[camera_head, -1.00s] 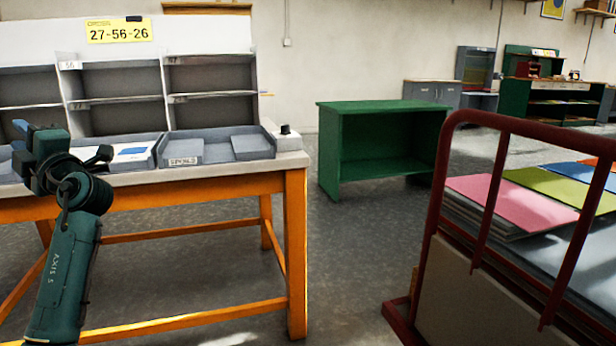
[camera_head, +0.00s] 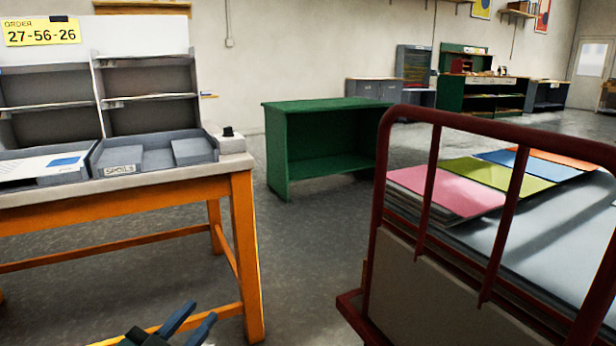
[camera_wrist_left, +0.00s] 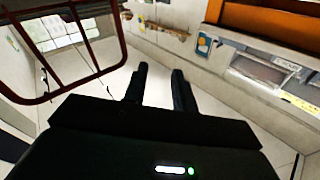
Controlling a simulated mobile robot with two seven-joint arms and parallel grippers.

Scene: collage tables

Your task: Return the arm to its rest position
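My left gripper (camera_head: 194,318) shows at the bottom edge of the head view, low in front of the orange-legged table (camera_head: 240,235). Its two blue-tipped fingers are apart with nothing between them. The left wrist view also shows the gripper (camera_wrist_left: 160,72) with its dark fingers spread and empty. Most of the left arm is out of the head view. My right gripper is in neither view.
The table bears grey trays (camera_head: 140,157) and shelving. A cart with a dark red rail (camera_head: 432,205) and coloured sheets stands at right. A green open cabinet (camera_head: 325,108) stands behind. Grey floor lies between table and cart.

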